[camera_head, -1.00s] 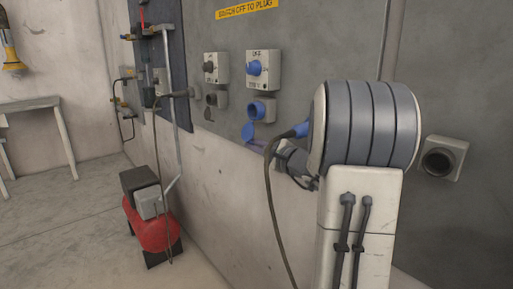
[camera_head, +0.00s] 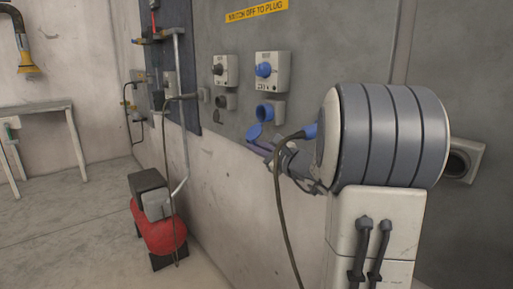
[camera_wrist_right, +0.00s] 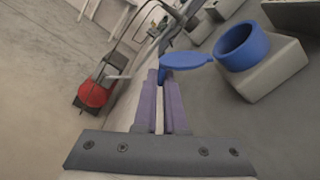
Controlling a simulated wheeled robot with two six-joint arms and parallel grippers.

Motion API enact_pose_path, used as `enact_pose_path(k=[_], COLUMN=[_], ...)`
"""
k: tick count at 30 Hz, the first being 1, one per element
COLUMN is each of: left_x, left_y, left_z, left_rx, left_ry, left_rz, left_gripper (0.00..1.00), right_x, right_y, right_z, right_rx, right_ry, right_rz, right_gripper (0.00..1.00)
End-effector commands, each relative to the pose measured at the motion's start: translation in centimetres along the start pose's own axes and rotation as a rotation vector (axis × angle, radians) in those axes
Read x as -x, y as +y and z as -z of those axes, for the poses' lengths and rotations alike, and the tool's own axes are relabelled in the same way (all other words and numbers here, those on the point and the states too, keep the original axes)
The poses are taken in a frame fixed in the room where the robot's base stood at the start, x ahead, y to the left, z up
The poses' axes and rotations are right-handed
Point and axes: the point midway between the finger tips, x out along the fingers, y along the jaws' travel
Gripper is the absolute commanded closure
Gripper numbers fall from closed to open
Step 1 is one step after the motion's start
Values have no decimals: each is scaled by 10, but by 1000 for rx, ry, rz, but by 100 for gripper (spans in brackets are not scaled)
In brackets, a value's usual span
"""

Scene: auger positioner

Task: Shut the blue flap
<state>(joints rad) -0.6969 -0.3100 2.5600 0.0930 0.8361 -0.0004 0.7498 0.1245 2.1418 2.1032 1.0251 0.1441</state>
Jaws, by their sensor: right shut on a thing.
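The blue flap (camera_head: 254,131) hangs open at the lower left of its round blue socket (camera_head: 265,112), on a light grey box on the wall. In the right wrist view the flap (camera_wrist_right: 187,60) stands out from the blue socket ring (camera_wrist_right: 242,47), joined at its near side. The socket mouth is uncovered. My right gripper (camera_head: 259,146) reaches up to the flap from below. Its purple fingers (camera_wrist_right: 160,76) are shut on the flap's edge at their tips. The exact contact is small and partly hidden. My left gripper is out of view.
A blue switch (camera_head: 264,70) sits above the socket. A blue plug (camera_head: 309,131) with a dark hanging cable shows beside my right arm. A grey socket (camera_head: 226,101) is to the left. A red compressor (camera_head: 160,232) stands on the floor, with open floor left of it.

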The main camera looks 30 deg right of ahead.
Motion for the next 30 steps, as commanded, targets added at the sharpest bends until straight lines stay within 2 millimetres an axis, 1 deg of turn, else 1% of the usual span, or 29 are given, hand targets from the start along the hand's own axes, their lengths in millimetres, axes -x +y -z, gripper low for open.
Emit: enact_pose_path(k=[5,6,8,23,26,30], left_x=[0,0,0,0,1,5], left_y=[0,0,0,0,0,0], left_z=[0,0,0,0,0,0], left_rx=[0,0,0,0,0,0], left_ry=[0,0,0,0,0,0], left_rz=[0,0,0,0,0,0], left_gripper=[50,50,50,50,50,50], right_x=[0,0,0,0,0,0], right_y=[1,1,1,0,-2,-7], right_z=[1,1,1,1,3,8], right_rx=[0,0,0,8,45,168], right_ry=[2,2,2,1,2,2], right_rz=[-1,-1,-1,0,0,0], right_gripper=[100,84,62,62,62,62])
